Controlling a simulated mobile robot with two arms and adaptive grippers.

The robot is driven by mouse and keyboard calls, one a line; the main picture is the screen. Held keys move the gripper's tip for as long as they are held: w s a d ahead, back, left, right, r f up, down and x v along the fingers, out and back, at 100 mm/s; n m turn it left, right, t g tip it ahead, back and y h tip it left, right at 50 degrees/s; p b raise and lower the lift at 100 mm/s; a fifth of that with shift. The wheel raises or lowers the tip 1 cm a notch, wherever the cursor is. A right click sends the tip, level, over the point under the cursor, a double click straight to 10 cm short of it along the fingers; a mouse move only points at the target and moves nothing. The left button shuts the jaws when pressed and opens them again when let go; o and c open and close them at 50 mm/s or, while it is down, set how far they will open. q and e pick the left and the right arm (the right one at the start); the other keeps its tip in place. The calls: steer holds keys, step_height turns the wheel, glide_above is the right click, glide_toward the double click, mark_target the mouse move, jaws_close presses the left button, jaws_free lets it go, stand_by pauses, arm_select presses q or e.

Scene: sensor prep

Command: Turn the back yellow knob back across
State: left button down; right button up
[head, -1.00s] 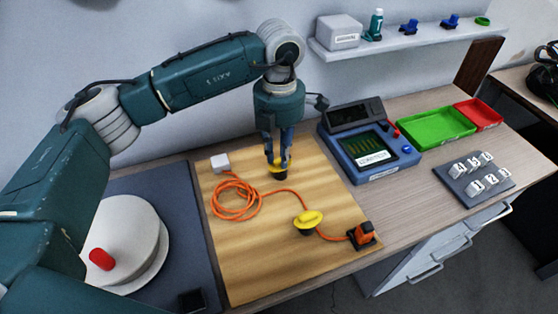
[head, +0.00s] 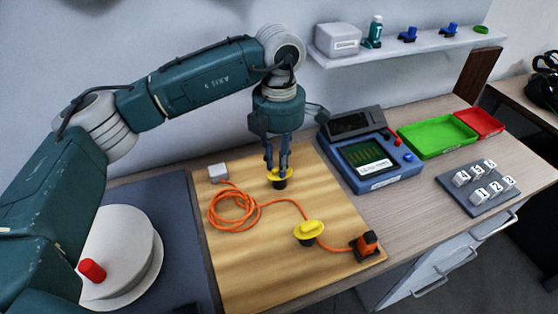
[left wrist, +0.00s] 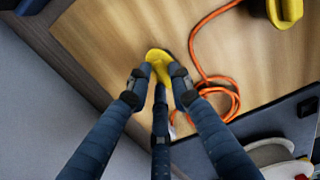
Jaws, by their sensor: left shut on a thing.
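The back yellow knob (head: 280,177) stands on a dark base on the wooden board. My left gripper (head: 277,166) points down from above and is shut on this knob; its fingers hide part of the knob. In the left wrist view the knob (left wrist: 158,57) shows between the fingertips (left wrist: 157,72). The front yellow knob (head: 309,231) stands apart, nearer the board's front, with its bar roughly left to right. It shows in part at the top edge of the left wrist view (left wrist: 286,10). My right gripper is not in view.
An orange cable (head: 232,210) lies coiled on the wooden board (head: 265,270), between a white block (head: 217,172) and an orange-black plug (head: 366,246). A blue meter box (head: 372,162) stands right of the board. A white round stand (head: 120,250) is at left.

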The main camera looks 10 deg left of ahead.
arm_select(q)
steer(key=c, duration=1.5)
jaws_free()
steer(key=shift+c, duration=0.2)
steer(key=shift+r, duration=0.1)
step_height(320, 180, up, 12)
